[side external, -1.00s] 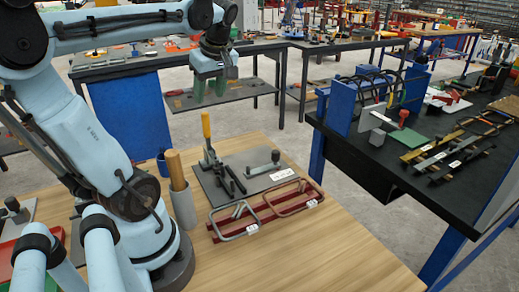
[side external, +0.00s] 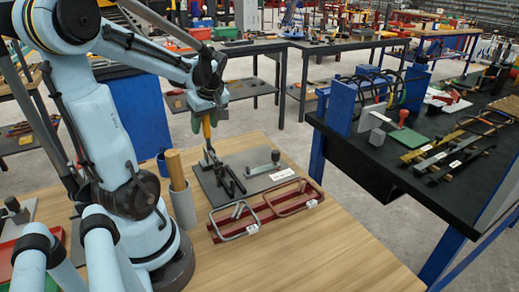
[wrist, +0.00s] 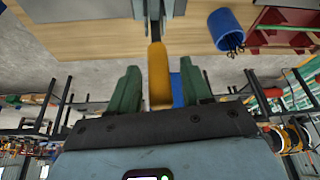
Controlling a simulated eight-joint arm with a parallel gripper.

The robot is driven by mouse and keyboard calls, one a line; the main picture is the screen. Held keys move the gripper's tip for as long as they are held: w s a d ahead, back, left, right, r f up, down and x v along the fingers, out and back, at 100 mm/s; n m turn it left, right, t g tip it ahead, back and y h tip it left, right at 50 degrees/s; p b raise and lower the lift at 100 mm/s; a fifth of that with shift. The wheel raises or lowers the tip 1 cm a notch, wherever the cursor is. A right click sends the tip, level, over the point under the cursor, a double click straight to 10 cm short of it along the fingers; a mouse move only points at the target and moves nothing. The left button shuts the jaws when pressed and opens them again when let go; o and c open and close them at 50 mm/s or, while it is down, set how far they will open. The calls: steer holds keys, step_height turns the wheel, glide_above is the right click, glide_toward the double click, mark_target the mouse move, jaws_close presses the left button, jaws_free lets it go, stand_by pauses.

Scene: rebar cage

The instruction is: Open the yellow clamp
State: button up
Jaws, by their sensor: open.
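The yellow clamp handle (side external: 206,127) stands upright on its dark metal clamp (side external: 222,176), which is mounted on a grey plate (side external: 268,182) on the wooden table. In the wrist view the yellow handle (wrist: 158,75) lies between the two green fingers of my gripper (wrist: 156,92), with space on both sides. My gripper (side external: 208,116) is at the upper part of the handle in the side view. It is open and does not grip the handle. The far finger is partly hidden in the side view.
Red bars with metal loops (side external: 268,210) lie in front of the plate. A blue cup (wrist: 226,30) shows in the wrist view. The table's front right (side external: 330,255) is clear.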

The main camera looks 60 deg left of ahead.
steer(key=shift+a+f, duration=0.1)
steer(key=shift+f, duration=0.2)
steer(key=shift+c, duration=0.2)
jaws_close()
